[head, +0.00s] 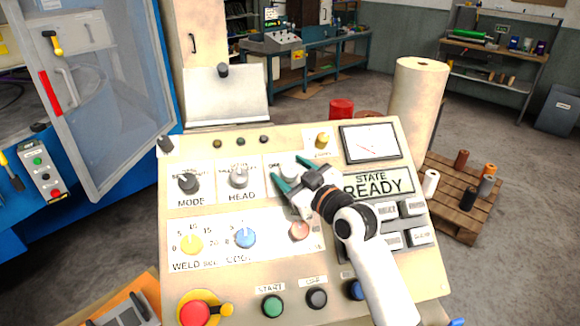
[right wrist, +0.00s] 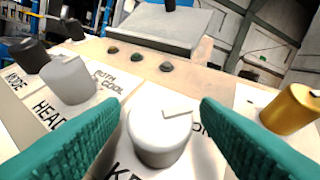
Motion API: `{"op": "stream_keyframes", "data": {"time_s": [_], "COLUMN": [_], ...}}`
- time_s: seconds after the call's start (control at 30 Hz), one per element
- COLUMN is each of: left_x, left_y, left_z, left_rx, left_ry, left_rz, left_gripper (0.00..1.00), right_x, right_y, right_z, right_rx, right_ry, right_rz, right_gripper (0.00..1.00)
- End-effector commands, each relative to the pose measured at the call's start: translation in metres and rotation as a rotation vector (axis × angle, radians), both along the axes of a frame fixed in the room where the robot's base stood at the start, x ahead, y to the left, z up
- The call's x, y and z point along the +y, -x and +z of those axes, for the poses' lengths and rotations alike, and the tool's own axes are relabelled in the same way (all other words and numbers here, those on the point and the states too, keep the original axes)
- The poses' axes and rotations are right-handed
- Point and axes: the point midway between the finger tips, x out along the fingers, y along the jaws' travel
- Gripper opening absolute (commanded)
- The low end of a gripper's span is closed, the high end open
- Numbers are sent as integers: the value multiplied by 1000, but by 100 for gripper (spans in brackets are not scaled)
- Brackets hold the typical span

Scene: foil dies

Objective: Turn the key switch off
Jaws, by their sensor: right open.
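The key switch (right wrist: 160,135) is a pale grey round knob with a small raised tab on top, on a white plate whose label begins "KE". In the head view the key switch (head: 290,170) sits in the upper middle of the sloped control panel (head: 345,262). My right gripper (head: 291,176) is open, its teal fingers one on each side of the knob. In the right wrist view a gap shows between the knob and each finger. The fingers and arm partly hide the label. My left gripper is not in view.
A grey HEAD knob (head: 238,177) and a black MODE knob (head: 188,183) are left of the key switch. A yellow knob (head: 322,140) is to its upper right, with a meter (head: 370,142) beyond. A red emergency button (head: 195,312) is at the lower left.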

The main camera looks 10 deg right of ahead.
Motion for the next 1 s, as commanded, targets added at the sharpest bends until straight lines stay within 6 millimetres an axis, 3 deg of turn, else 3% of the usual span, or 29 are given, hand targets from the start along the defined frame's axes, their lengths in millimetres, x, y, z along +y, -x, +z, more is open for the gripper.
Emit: {"op": "stream_keyframes", "data": {"time_s": [0.37, 0.67, 1.0], "left_x": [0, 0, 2], "left_y": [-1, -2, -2], "left_z": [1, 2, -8], "left_rx": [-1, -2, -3], "left_ry": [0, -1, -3], "left_rz": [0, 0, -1], "left_gripper": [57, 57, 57], "right_x": [3, 3, 2], "right_y": [-7, -7, -7], "right_z": [0, 0, -2], "right_rx": [0, 0, 0], "right_ry": [0, 0, 36], "right_rz": [1, 1, 45], "right_gripper": [57, 12, 12]}}
